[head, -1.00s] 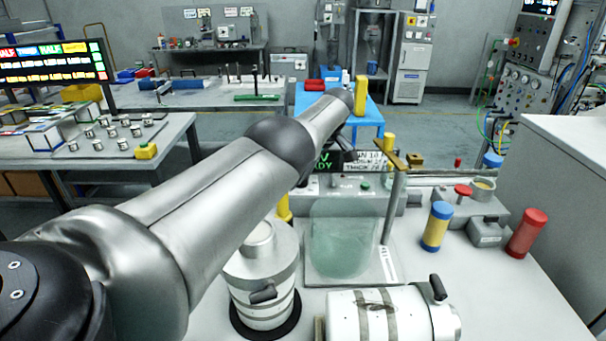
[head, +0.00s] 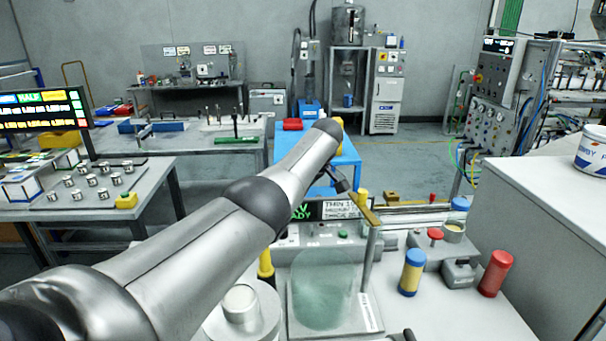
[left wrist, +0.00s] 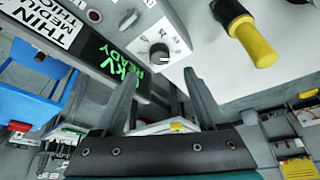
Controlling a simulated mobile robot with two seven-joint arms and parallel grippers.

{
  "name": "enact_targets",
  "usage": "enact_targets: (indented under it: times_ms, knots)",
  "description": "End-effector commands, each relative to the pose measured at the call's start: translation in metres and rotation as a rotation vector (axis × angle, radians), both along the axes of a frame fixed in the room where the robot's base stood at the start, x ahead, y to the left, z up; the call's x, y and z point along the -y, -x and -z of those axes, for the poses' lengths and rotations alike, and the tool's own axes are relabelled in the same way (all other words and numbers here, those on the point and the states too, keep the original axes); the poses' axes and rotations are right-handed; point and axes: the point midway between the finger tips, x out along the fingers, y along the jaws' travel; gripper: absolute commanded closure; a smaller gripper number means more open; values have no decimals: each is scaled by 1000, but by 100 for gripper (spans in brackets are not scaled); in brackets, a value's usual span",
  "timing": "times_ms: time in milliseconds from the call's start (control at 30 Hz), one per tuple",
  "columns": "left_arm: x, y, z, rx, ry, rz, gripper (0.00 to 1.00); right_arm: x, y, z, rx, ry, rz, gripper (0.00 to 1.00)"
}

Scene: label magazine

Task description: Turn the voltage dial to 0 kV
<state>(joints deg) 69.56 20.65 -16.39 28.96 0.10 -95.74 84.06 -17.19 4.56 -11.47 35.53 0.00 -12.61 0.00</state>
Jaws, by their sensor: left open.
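The voltage dial (left wrist: 160,53) is a small dark round knob with a white mark, on a light panel with printed labels around it, too small to read. Beside it in the left wrist view is a black display (left wrist: 122,62) with green letters "kV READY"; part of it also shows in the head view (head: 300,212), behind my arm. My left gripper (left wrist: 160,72) is open and empty, its two fingers pointing towards the panel with the dial between their tips in the picture, apparently short of touching. In the head view my left arm hides the dial. My right gripper is not in view.
On the bench are a greenish clear plate (head: 322,290), a blue-and-yellow cylinder (head: 411,272), a red cylinder (head: 495,273) and an upright post (head: 370,262). A blue table (head: 345,152) stands behind.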

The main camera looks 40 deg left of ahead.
Motion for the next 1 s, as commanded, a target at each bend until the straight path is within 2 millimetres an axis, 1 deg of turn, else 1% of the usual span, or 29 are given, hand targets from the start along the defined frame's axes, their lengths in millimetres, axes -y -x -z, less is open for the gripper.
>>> enact_targets:
  times_ms: [33,200,300,400,567,1000]
  knots:
    - [5,-2,-14,5,0,2,26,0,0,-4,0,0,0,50]
    - [18,-3,-45,2,0,0,26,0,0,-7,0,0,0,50]
    - [24,-3,-57,1,1,0,26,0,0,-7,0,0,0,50]
    - [27,-3,-65,1,1,-1,26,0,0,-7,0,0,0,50]
    - [29,-3,-70,-1,0,-1,26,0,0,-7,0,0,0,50]
    - [29,-3,-70,-1,0,-1,26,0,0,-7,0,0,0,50]
